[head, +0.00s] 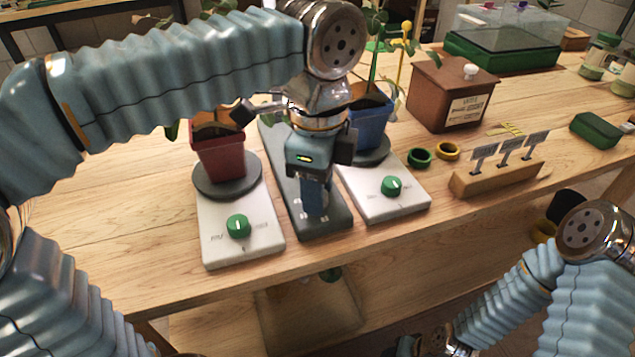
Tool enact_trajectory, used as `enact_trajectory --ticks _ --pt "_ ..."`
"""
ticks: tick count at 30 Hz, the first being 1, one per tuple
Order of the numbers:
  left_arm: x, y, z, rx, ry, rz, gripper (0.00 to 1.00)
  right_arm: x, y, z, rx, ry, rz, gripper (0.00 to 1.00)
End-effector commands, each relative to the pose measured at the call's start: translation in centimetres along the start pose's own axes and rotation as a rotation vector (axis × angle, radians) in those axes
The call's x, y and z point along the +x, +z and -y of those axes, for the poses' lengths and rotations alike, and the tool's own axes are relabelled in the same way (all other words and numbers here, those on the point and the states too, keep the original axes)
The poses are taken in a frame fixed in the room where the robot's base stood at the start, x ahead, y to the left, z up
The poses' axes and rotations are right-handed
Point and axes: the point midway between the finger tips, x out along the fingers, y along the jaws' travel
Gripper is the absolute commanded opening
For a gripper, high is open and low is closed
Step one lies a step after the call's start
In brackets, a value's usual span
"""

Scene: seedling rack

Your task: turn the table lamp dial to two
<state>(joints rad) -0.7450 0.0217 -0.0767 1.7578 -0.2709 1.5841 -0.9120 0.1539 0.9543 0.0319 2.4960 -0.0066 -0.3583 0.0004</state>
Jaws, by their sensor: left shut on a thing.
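A dark grey slab-shaped base (292,180), which I take for the lamp's, lies on the table between two white bases. Pale marks show at its near end. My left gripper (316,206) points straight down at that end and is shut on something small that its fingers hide. I take this for the lamp dial, but its pointer and setting cannot be seen. The lamp's upper part is not clear behind my arm. My right arm reaches in at the bottom right; its gripper fingers are not visible.
The left white base (240,255) has a green dial (239,226) and carries a red pot (222,155). The right white base (405,210) has a green dial (391,186) and a blue pot (371,122). A wooden label holder (495,178) stands right. The front left table is clear.

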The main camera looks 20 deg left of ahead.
Motion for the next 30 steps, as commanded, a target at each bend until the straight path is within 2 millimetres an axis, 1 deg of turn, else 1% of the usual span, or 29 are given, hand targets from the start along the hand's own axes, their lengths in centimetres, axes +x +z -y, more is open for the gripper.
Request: enact_trajectory --ticks 16,17,21,30 --pt "-0.01 -0.05 0.01 0.025 -0.001 -0.001 0.03 -0.02 0.01 0.0 0.0 0.0 0.0 0.43" --pt "-0.01 -0.05 0.01 0.025 -0.001 -0.001 0.36 -0.02 0.01 0.0 0.0 0.0 0.0 0.43" --pt "-0.01 -0.04 0.0 0.025 -0.001 -0.001 0.58 -0.02 0.01 0.0 0.0 0.0 0.0 0.43" --pt "-0.12 -0.03 0.01 0.024 -0.001 0.0 0.59 -0.01 0.01 0.0 0.0 0.0 0.0 0.43"
